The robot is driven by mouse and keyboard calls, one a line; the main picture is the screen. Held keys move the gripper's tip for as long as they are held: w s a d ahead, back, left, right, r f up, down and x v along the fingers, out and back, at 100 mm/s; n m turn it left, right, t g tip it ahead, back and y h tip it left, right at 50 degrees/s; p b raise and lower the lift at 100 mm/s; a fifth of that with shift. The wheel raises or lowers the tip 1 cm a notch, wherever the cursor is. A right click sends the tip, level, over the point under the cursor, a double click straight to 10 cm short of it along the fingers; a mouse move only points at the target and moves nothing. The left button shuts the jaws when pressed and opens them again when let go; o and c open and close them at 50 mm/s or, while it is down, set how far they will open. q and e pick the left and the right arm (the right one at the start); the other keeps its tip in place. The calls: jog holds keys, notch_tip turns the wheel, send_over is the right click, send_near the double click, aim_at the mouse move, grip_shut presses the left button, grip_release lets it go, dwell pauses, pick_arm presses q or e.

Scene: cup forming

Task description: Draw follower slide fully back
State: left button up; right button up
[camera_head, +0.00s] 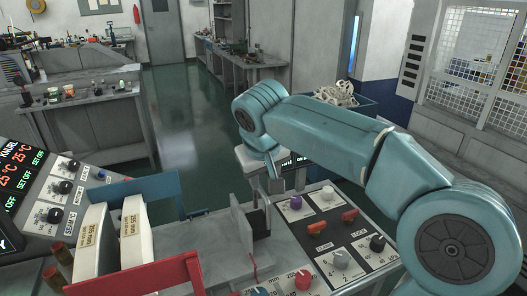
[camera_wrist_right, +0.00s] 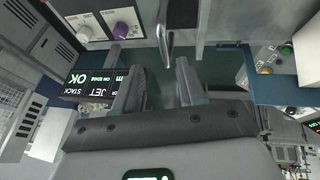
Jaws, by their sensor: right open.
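The follower slide appears as an upright grey plate (camera_head: 241,226) with a dark block on its right side, standing on the grey bench right of the white stack. My right arm reaches over from the right, and its gripper (camera_head: 268,190) points down above the plate's right side. In the right wrist view my right gripper (camera_wrist_right: 160,88) is open, its two fingers apart. My left gripper is not in view.
White blocks marked 255 mm (camera_head: 137,236) stand between a blue rail (camera_head: 150,190) and a red rail (camera_head: 135,275). A knob panel (camera_head: 345,245) lies to the right, and a dial and display panel (camera_head: 50,190) to the left. The green floor beyond is clear.

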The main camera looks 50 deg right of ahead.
jog(key=p+v, duration=0.1)
jog(key=v, duration=1)
jog(key=shift+s+a, duration=0.1)
